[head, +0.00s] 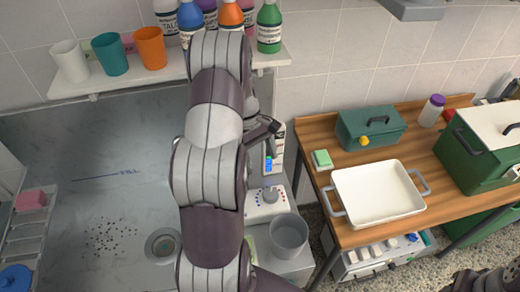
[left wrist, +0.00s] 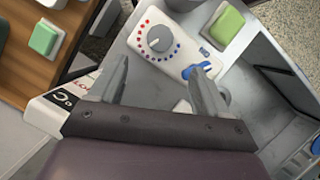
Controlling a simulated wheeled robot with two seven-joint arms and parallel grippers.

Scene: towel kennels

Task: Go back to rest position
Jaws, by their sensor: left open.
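My left arm rises through the middle of the head view and bends over at the top. My left gripper (head: 270,136) is partly hidden behind the arm, in front of a white device with a dial (head: 268,197). In the left wrist view my left gripper (left wrist: 158,74) has its two fingers spread apart, with nothing held between them. The dial panel (left wrist: 165,42) lies beyond the fingertips there. A dark part at the lower right corner of the head view seems to be of my right arm; its jaws cannot be made out.
A shelf (head: 115,84) with cups and bottles is above the sink (head: 110,190). A grey bucket (head: 288,236) stands near the device.

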